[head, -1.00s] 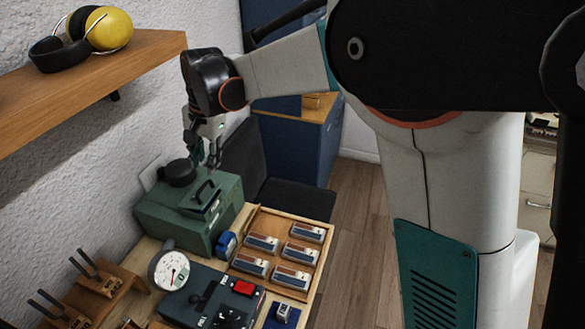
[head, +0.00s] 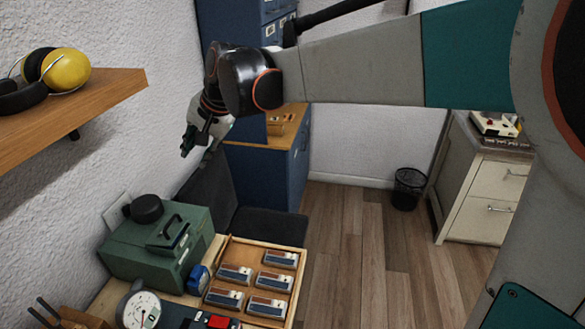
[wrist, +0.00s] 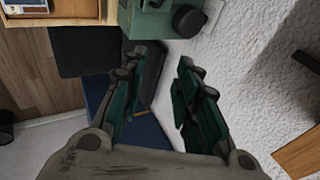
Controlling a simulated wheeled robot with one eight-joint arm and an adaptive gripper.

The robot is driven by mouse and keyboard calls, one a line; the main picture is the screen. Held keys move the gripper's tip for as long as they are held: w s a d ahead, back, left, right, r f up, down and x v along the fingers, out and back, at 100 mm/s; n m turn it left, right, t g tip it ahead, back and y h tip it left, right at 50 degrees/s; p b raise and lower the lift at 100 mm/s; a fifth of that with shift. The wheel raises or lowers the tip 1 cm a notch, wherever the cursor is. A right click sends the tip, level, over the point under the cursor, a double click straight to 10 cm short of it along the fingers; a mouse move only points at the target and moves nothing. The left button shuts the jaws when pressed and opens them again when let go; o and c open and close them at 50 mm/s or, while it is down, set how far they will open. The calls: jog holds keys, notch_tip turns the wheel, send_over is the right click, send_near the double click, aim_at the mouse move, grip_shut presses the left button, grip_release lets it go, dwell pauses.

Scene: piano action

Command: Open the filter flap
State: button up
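A green metal box (head: 190,262) stands on the bench at the lower left of the head view. The box (wrist: 135,20) and black cap (wrist: 188,20) show at the top there.
A wooden tray (head: 300,262) with several small blocks, a blue object (head: 198,278) and a dial gauge (head: 139,309) are near the box. A shelf (head: 100,105) with yellow ear muffs (head: 66,70) juts from the left wall. A dark chair (head: 265,225) stands behind the bench.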

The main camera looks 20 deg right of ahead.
jog(key=s+d+f+n+t+h+b, duration=0.1)
jog(key=s+d+f+n+h+b, duration=0.1)
jog(key=s+d+f+b, duration=0.6)
jog(key=s+d+n, duration=0.1)
jog(key=s+d, duration=0.1)
jog(key=s, duration=0.2)
jog(key=shift+f, duration=0.3)
jog(key=shift+d, duration=0.1)
